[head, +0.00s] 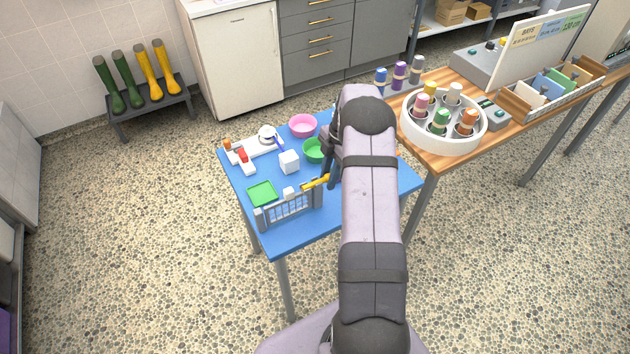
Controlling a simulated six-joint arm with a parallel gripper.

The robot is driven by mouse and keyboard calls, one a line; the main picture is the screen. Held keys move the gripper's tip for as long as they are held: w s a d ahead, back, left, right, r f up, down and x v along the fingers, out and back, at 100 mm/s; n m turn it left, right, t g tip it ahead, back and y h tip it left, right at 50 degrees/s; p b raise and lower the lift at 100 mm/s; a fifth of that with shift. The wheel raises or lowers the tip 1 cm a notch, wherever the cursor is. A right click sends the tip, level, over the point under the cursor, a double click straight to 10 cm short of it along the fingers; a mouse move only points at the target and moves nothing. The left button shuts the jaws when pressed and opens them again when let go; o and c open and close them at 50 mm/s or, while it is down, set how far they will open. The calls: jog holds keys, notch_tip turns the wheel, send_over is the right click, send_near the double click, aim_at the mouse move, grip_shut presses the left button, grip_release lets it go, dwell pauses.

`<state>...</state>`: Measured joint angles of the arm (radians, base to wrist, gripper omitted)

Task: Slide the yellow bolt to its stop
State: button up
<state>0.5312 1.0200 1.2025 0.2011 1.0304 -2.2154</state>
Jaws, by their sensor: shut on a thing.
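The yellow bolt (313,183) is a short bar at the upper right end of a small grey barred gate (289,208), near the front edge of the blue table (300,238). My gripper (327,181) is at the bolt's right end and is shut on it. My arm hides part of the gripper and the table behind it. How far the bolt sits from its stop cannot be told at this size.
A green tray (262,193), a white block (289,161), a pink bowl (303,125) and a green bowl (313,150) stand on the blue table. A wooden table (450,160) with a white carousel (410,130) adjoins at right.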

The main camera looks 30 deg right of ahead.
jog(key=shift+d, duration=0.2)
jog(key=shift+d+b, duration=0.6)
jog(key=shift+d, duration=0.95)
jog(key=o, duration=1.4)
jog(key=shift+r, duration=0.15)
notch_tip(320, 180, up, 10)
jog(key=p, duration=0.5)
jog(key=shift+p, duration=0.35)
